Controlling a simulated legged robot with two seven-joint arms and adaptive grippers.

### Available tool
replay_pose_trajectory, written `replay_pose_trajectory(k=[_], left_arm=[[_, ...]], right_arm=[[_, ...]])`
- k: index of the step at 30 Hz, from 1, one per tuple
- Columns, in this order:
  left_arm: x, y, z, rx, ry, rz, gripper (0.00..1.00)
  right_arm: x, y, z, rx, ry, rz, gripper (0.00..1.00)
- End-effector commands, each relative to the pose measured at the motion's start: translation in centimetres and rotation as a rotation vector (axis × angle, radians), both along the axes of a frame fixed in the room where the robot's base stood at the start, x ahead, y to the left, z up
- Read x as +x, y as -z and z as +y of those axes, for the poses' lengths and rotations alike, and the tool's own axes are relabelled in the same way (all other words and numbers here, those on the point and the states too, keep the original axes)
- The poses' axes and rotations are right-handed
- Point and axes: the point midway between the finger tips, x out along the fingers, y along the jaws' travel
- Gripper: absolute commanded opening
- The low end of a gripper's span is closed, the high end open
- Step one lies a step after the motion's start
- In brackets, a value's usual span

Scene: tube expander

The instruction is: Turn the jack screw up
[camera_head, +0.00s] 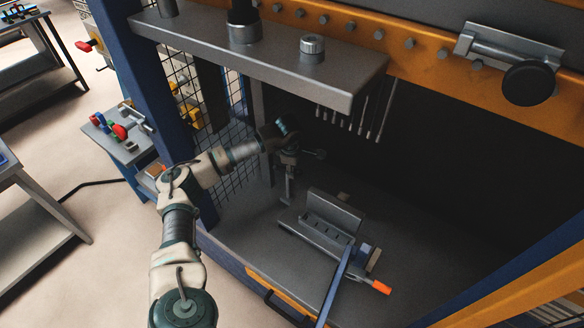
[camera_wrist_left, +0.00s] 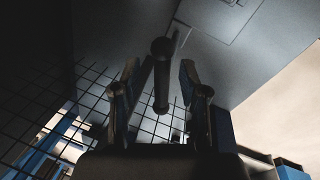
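The jack screw (camera_head: 289,185) is a dark upright post on the machine's bed with a crossbar (camera_head: 318,154) near its top, dim in the head view. My left gripper (camera_head: 290,143) is at the top of this post. In the left wrist view my left gripper (camera_wrist_left: 160,95) has its two fingers spread apart. A dark rod with a rounded end (camera_wrist_left: 161,75) shows between the fingers, with gaps on both sides. It looks like the screw's bar, but its depth relative to the fingertips is hard to tell. My right gripper is not in view.
A grey shelf (camera_head: 270,62) with hanging rods overhangs the post. Wire mesh (camera_head: 238,175) and a blue upright (camera_head: 150,70) stand close to my left arm. A grey clamp fixture (camera_head: 325,222) with an orange-tipped handle (camera_head: 381,287) sits right of the post.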

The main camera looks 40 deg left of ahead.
Motion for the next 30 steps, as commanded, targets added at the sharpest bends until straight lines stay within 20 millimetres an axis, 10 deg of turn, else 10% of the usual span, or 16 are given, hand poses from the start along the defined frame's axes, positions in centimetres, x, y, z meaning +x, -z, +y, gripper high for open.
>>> replay_pose_trajectory(k=[8,21,30], left_arm=[[-0.2,-0.3,0.2,-0.002,-0.002,0.005,0.43],[-1.6,-9.1,-0.8,0.001,0.001,0.001,0.43],[-2.0,-11.5,-1.0,0.0,0.001,0.003,0.43]], right_arm=[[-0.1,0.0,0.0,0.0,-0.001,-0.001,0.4],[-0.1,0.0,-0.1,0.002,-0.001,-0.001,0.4],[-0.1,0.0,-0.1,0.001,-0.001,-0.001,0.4]])
